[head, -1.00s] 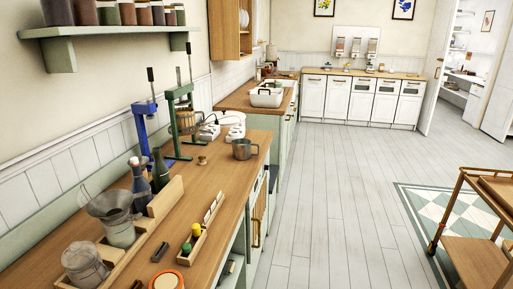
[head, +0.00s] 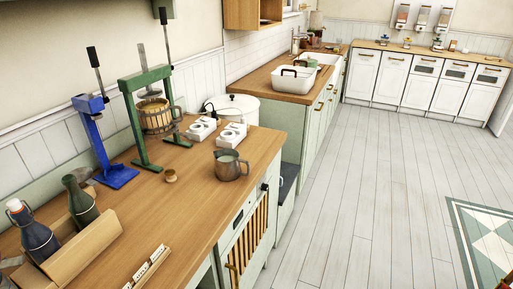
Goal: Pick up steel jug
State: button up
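The steel jug (head: 229,165) stands upright on the wooden counter (head: 185,215), near its right front edge. It is a grey metal jug with an open top and a handle on its right side. Nothing touches it. My gripper is not in view in the head view.
White boxes (head: 231,134) stand just behind the jug. A small wooden piece (head: 171,176) lies to its left. A green press (head: 146,120) and a blue press (head: 103,145) stand farther left. Bottles (head: 32,230) sit in a wooden holder at the lower left.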

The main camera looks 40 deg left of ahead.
aim_at(231, 165)
jog(key=i, duration=0.9)
jog(key=u, duration=3.85)
